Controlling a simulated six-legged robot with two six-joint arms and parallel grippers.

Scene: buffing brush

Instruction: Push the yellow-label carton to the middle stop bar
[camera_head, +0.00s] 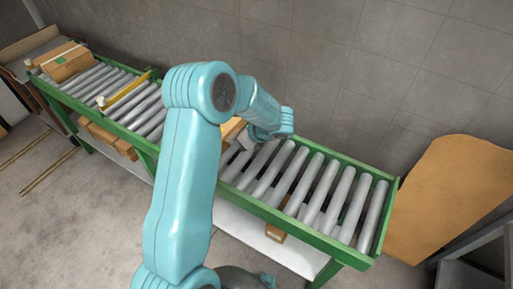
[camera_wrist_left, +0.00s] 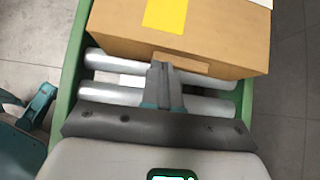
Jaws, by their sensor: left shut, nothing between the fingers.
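The yellow-label carton is a brown box (camera_wrist_left: 215,45) with a yellow label (camera_wrist_left: 166,14) and a white label at its top right edge in the left wrist view. It sits on the rollers. In the head view only a sliver of a brown carton (camera_head: 232,128) shows behind my arm. My left gripper (camera_wrist_left: 164,70) is shut and empty, its fingertips at the near face of the carton; I cannot tell whether they touch. A yellow stop bar (camera_head: 126,88) crosses the conveyor at left of my arm. My right gripper is not in view.
The green-framed roller conveyor (camera_head: 320,236) runs from upper left to lower right. Brown boxes lie on the shelf below. A cardboard sheet (camera_head: 450,195) leans at the right. The rollers nearest the right end are clear.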

